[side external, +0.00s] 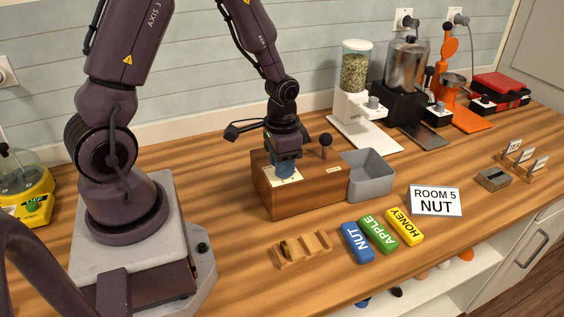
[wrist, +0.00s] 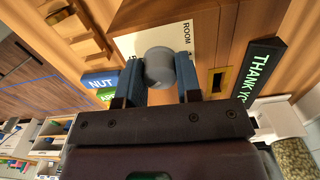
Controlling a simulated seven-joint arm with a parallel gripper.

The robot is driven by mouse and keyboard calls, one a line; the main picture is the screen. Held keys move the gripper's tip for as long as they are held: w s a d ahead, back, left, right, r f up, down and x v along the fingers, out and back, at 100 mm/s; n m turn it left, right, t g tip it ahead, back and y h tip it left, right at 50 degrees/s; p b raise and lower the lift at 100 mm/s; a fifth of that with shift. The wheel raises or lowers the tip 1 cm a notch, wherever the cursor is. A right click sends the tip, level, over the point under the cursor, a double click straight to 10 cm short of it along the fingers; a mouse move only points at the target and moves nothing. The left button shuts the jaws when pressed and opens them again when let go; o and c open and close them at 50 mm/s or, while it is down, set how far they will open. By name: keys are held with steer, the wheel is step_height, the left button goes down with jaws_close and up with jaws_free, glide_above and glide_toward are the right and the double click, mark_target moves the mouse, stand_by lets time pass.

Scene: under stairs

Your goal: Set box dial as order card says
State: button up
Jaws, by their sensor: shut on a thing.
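A brown wooden box (side external: 312,196) stands on the counter, with a pale dial plate (side external: 289,178) on top. In the wrist view the plate (wrist: 125,43) reads "ROOM", and a round grey dial knob (wrist: 158,62) sits on it. My gripper (side external: 286,168) is down over the plate; in the wrist view its two blue fingers (wrist: 160,85) are shut on the knob's sides. I cannot tell which mark the knob points at. The white order card (side external: 435,201) reads "ROOM 5 NUT" and stands right of the box.
Blue NUT (side external: 357,242), green APPLE (side external: 379,233) and yellow HONEY (side external: 405,227) bars lie before the box. A wooden rack (side external: 303,249) is at front left. A grey bin (side external: 369,176) adjoins the box. A black "THANK YO..." sign (wrist: 262,70) shows in the wrist view. Dispensers (side external: 354,95) stand behind.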

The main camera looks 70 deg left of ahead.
steer(key=m, duration=0.5)
steer(key=shift+m, duration=0.3)
steer(key=shift+w+m, duration=0.1)
steer(key=shift+m, duration=2.1)
steer(key=o, duration=0.9)
steer(key=shift+o, duration=0.2)
step_height(320, 180, up, 13)
